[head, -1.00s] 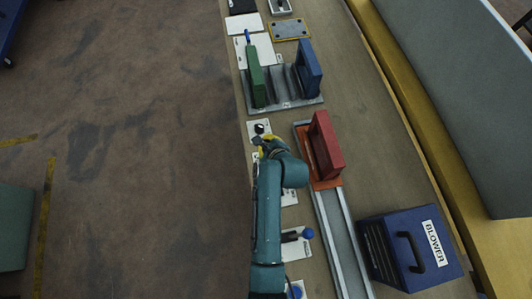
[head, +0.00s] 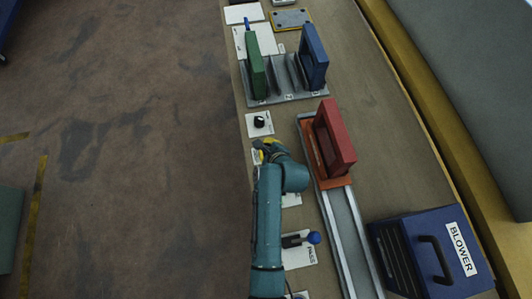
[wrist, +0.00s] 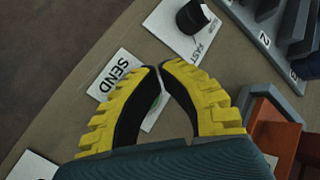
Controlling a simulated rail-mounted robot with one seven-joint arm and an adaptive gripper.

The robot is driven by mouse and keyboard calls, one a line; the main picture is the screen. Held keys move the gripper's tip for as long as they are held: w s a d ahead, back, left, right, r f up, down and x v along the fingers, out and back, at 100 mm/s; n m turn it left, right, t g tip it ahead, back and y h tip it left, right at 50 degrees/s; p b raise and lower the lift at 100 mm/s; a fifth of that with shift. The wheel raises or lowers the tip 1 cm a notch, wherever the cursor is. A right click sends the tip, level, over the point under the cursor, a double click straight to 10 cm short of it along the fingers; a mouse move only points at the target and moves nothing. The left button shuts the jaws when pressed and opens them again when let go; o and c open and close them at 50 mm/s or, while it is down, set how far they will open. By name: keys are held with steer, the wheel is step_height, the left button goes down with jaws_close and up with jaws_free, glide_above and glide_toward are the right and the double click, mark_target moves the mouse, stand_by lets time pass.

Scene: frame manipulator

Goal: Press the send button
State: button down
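The white send plate with the word SEND (wrist: 117,72) lies on the bench below my gripper in the wrist view. A small patch of green (wrist: 158,102), apparently its button, shows between the two fingers and is partly hidden by them. My gripper (wrist: 159,67) has yellow-and-black fingers with the tips together, shut and holding nothing. The tips appear over the plate; I cannot tell whether they touch it. In the head view my gripper (head: 263,152) is at the bench's left edge, and my arm hides most of the send plate.
A plate with a black knob (head: 259,121) lies just beyond my gripper; it also shows in the wrist view (wrist: 190,18). A red frame (head: 335,138) stands on an orange carriage to the right. Green (head: 255,65) and blue (head: 313,57) frames stand in a rack. A blower (head: 430,255) is lower right.

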steer(key=shift+f, duration=0.1)
stand_by(1.2)
steer(key=shift+f, duration=0.3)
steer(key=shift+f, duration=0.5)
stand_by(0.7)
steer(key=shift+r+p, duration=0.9)
steer(key=shift+p, duration=0.05)
step_height(320, 180, up, 5)
steer(key=p, duration=0.5)
steer(key=shift+r+p, duration=0.1)
steer(key=shift+p, duration=0.2)
